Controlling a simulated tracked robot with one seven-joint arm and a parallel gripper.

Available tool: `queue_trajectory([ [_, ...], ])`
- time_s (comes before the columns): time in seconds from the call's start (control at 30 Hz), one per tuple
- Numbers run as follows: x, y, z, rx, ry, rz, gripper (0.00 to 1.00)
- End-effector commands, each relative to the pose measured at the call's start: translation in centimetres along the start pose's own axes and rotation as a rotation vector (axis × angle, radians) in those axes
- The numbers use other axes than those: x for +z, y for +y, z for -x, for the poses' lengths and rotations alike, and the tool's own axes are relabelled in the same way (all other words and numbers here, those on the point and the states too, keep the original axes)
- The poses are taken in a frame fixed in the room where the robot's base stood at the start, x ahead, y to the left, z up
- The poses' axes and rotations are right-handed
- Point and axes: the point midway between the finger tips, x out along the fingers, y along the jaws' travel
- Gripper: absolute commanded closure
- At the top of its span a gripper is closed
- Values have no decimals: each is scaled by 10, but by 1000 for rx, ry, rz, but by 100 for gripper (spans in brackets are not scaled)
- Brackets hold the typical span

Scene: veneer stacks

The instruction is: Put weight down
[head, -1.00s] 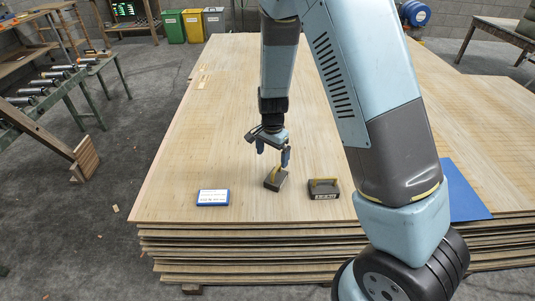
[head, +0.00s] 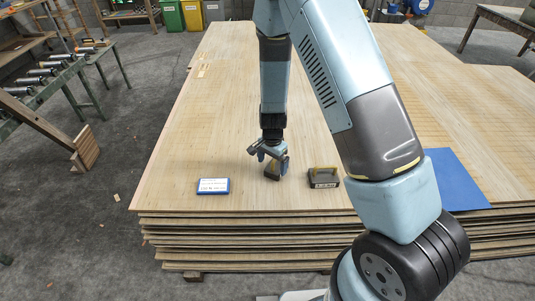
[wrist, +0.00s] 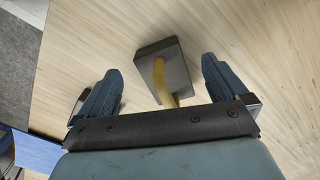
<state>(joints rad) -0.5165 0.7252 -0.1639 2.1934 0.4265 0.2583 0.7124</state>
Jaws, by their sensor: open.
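A dark block weight with a yellow handle (head: 272,172) appears to rest on the near part of the veneer stack (head: 215,130). It also shows in the wrist view (wrist: 162,75), between and beyond my fingers, with its handle toward my palm. My gripper (head: 271,158) is open and low over this weight, one finger on each side, with gaps to the block in the wrist view. The fingers partly hide the weight in the head view. A second dark weight with a yellow handle (head: 324,178) stands just to its right.
A blue-edged white card or box (head: 213,186) lies left of the weights. A blue sheet (head: 447,180) lies on the right of the stack. Bare veneer lies between the card and the weight. The stack's near edge is close in front.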

Motion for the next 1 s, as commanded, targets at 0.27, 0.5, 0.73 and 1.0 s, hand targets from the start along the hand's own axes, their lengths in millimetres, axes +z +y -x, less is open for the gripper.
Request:
queue_trajectory([
  [0.27, 0, 0, -33, 1, -1, 0, 0],
  [0.5, -1, 0, -40, -1, 1, -1, 0],
  [0.73, 0, 0, -40, -1, 1, -1, 0],
  [1.0, 0, 0, -40, -1, 0, -1, 26],
])
